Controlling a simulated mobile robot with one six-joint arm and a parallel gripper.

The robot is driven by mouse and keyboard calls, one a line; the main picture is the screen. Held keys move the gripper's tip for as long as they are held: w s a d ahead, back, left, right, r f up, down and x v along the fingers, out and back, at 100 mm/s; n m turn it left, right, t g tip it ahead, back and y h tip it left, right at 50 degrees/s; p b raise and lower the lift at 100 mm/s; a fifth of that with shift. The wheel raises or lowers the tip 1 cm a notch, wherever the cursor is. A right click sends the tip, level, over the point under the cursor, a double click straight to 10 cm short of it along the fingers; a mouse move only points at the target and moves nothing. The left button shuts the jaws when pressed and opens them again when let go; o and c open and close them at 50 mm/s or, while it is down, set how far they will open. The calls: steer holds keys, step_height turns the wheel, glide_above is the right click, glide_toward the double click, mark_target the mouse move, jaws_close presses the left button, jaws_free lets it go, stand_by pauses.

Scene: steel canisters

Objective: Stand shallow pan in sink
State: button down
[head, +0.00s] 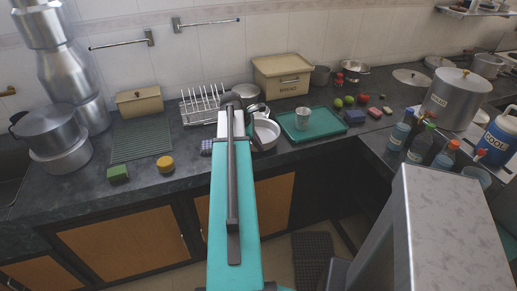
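A shallow pale metal pan (266,133) sits on the dark counter just right of my arm's far end. Its left side is hidden by the arm. My teal arm reaches from the bottom middle up over the counter edge. My gripper (254,138) is mostly hidden behind the arm; only a small dark part shows against the pan's left side. I cannot tell whether it touches the pan or whether its fingers are open. The sink (12,172) is a dark basin at the far left edge, only partly in view.
Stacked pots (62,158) stand beside the sink. A ribbed drainboard (141,139), a green sponge (118,173), a yellow round item (165,164) and a dish rack (203,104) lie between sink and arm. A teal tray (325,133) with a cup is right of the pan.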

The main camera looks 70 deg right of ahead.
steer(key=shift+r, duration=0.8)
steer(key=s+a+b, duration=0.3)
steer(key=a+b, duration=0.1)
steer(key=a, duration=0.6)
steer(key=shift+s+a+r, duration=0.15)
steer(key=shift+r, duration=0.1)
steer(key=b, duration=0.3)
steer(key=shift+s+a, duration=0.1)
steer(key=shift+a, duration=0.15)
steer(key=a+b, duration=0.1)
steer(key=b, duration=0.4)
steer(key=shift+s+a, duration=0.15)
steer(key=shift+s, duration=0.05)
steer(key=shift+s+a+r+b, duration=0.15)
steer(key=shift+a+b, duration=0.35)
steer(key=shift+b, duration=0.35)
steer(key=shift+s+a+r+b, duration=0.1)
steer(key=shift+s+a+b, duration=0.1)
steer(key=shift+a+b, duration=0.5)
steer(key=shift+s+a+r+b, duration=0.15)
steer(key=shift+a+b, duration=0.15)
steer(key=shift+b, duration=0.75)
